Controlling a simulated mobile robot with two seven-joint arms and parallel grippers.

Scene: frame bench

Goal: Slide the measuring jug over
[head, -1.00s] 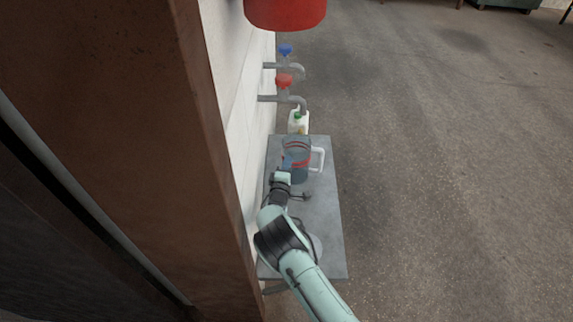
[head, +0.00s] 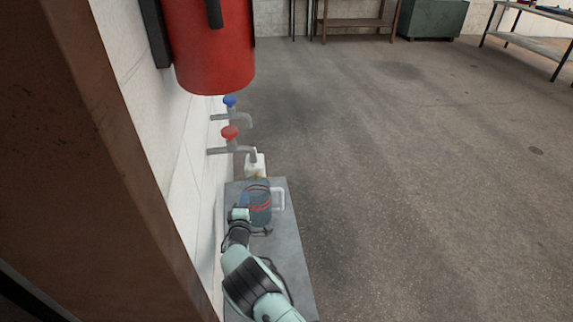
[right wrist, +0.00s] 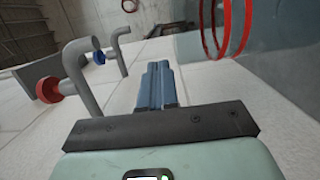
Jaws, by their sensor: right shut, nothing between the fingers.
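The measuring jug (head: 262,211) is clear, with red bands and a pale handle on its right side. It stands upright near the far end of a narrow grey table (head: 289,262). My right gripper (head: 244,201) is shut and empty, on the left side of the jug, between it and the wall. In the right wrist view, its blue fingers (right wrist: 158,86) are pressed together. The jug's side with red rings (right wrist: 228,25) shows at the upper right there, close to the fingers. I cannot tell whether they touch it. My left gripper is not in view.
A white bottle (head: 255,165) stands just past the table's far end. A red-handled tap (head: 230,133) and a blue-handled tap (head: 231,102) stick out from the white wall on the left. A red cylinder (head: 212,50) hangs above. The floor to the right is clear.

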